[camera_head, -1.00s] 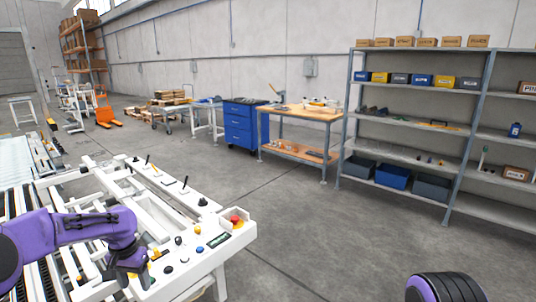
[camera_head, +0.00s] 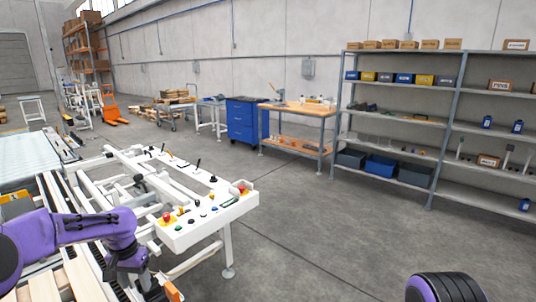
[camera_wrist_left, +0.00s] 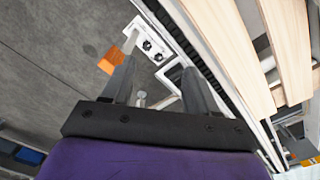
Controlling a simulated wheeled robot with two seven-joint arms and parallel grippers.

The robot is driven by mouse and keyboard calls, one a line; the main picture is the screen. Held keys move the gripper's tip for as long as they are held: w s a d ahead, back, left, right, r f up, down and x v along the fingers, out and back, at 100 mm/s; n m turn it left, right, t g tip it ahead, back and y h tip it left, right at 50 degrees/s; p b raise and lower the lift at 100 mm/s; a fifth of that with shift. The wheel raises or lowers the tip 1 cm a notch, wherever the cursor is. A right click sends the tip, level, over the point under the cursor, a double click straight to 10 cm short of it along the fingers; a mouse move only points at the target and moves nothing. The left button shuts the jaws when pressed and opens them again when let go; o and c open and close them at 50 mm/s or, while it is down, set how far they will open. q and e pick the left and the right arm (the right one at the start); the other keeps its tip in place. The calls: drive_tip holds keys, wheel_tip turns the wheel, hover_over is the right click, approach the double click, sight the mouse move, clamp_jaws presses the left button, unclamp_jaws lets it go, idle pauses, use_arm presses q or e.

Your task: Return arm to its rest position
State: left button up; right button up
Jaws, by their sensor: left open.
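My left arm is purple and comes in from the left in the head view. Its dark left gripper (camera_head: 150,290) points down at the bottom of that view, in front of the white machine frame (camera_head: 200,232). In the left wrist view the two fingers of the left gripper (camera_wrist_left: 160,85) are apart with nothing held between them. Part of the white control panel (camera_wrist_left: 150,40) shows beyond the fingers. A dark and purple rounded part of mine shows at the bottom right of the head view; my right gripper is not seen.
Wooden slats (camera_head: 80,275) lie at the lower left, beside the arm. The control panel carries buttons and a red knob (camera_head: 242,188). A blue drawer cabinet (camera_head: 242,120), a workbench (camera_head: 300,110) and grey shelving (camera_head: 435,120) stand farther back. The floor in the middle is clear.

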use_arm(q)
drive_tip(key=s+d+f+n+t, duration=0.1)
drive_tip(key=s+d+f, duration=0.35)
drive_tip(key=f, duration=0.25)
drive_tip(key=s+d+f+n+h, duration=0.1)
drive_tip(key=s+d+f+n, duration=0.15)
drive_tip(key=s+f, duration=0.45)
drive_tip(key=s+d+f+t, duration=0.1)
drive_tip(key=s+d+f, duration=0.3)
drive_tip(key=f, duration=0.4)
drive_tip(key=s+a+n+y, duration=0.2)
drive_tip(key=s, duration=0.9)
drive_tip(key=s+a+n+t+y, duration=0.1)
drive_tip(key=s+a+n+y, duration=0.1)
drive_tip(key=s, duration=0.9)
drive_tip(key=shift+s, duration=0.3)
